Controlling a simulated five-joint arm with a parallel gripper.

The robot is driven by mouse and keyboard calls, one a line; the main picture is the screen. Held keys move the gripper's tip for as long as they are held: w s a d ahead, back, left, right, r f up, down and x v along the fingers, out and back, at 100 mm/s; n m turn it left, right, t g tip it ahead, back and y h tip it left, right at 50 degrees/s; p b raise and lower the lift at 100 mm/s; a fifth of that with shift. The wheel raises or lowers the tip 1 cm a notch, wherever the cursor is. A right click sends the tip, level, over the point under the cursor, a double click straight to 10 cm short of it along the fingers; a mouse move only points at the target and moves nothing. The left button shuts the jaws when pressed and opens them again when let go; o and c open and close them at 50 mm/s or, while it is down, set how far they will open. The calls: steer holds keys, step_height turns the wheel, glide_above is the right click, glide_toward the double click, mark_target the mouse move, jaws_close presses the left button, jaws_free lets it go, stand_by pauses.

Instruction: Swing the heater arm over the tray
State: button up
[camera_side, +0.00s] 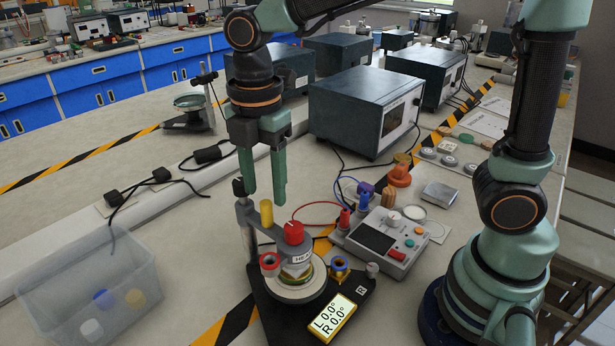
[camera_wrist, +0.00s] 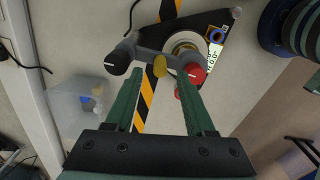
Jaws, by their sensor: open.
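The heater arm (camera_side: 270,232) is a grey bar reaching from a dark-capped post to a head with a red knob (camera_side: 293,232). A yellow peg (camera_side: 266,213) stands upright on it. The round tray (camera_side: 282,294) sits low on a black base; the head hides part of it. In the wrist view the head overlaps one side of the tray (camera_wrist: 183,42); exact alignment is unclear. My gripper (camera_side: 264,197) is open and empty, pointing down. Its fingertips are near the peg's top, and in the wrist view the peg (camera_wrist: 160,66) shows between the fingers.
A display (camera_side: 333,318) on the base reads L 0.0°, R 0.0°. Red and blue rings stand near the tray. A control box (camera_side: 383,240) is on the right, a clear bin (camera_side: 90,290) on the left, dark instrument boxes (camera_side: 365,108) behind. Loose cables lie around.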

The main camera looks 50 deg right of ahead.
step_height(320, 180, up, 8)
steer(key=shift+f, duration=0.15)
stand_by(0.3)
steer(key=s+d+f+m+t, duration=0.2)
steer(key=d+m, duration=0.5)
steer(key=m, duration=0.3)
steer(key=s+d+f+m+t, duration=0.2)
steer(key=d+m+t, duration=0.1)
steer(key=d+m, duration=0.5)
steer(key=shift+s+f+m+t, duration=0.2)
steer(key=shift+f+m+t, duration=0.1)
steer(key=shift+m, duration=0.7)
steer(key=shift+r, duration=0.1)
